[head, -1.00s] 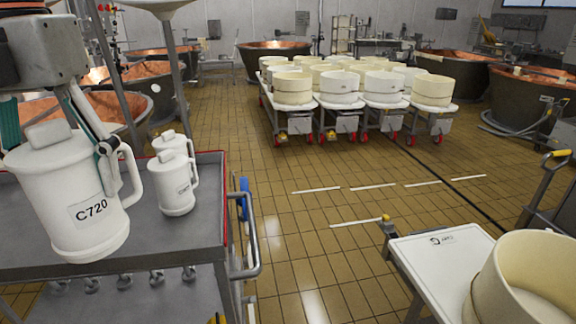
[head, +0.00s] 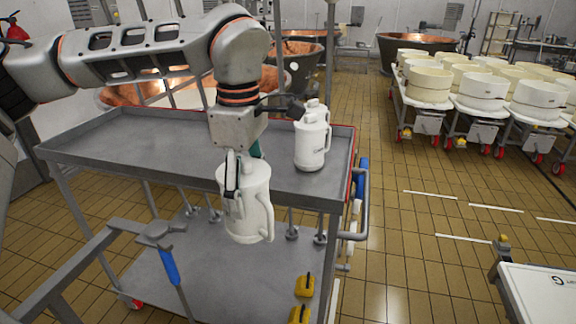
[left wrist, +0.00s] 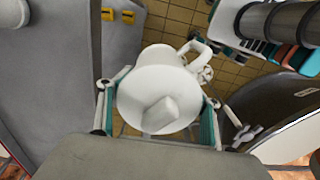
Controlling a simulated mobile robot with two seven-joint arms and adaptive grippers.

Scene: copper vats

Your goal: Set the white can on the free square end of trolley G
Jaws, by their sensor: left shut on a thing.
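The white can (head: 258,205), with a side handle and a lid knob, hangs upright in my left gripper (head: 243,172), whose fingers are shut on it. It is off the metal cart's top shelf and overlaps the front edge in the head view. In the left wrist view the can (left wrist: 160,95) sits between both fingers, seen from above. A white square trolley top (head: 540,292) with a small label, too partly shown to read fully, is cut off at lower right; I cannot confirm it is trolley G. My right gripper is out of view.
The metal cart (head: 130,135) has a red-edged top shelf bearing other white cans (head: 312,145) right of my gripper. A side handle (head: 362,205) sticks out at its right. Yellow items (head: 303,286) lie below. Tiled floor (head: 410,250) is open between cart and white top.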

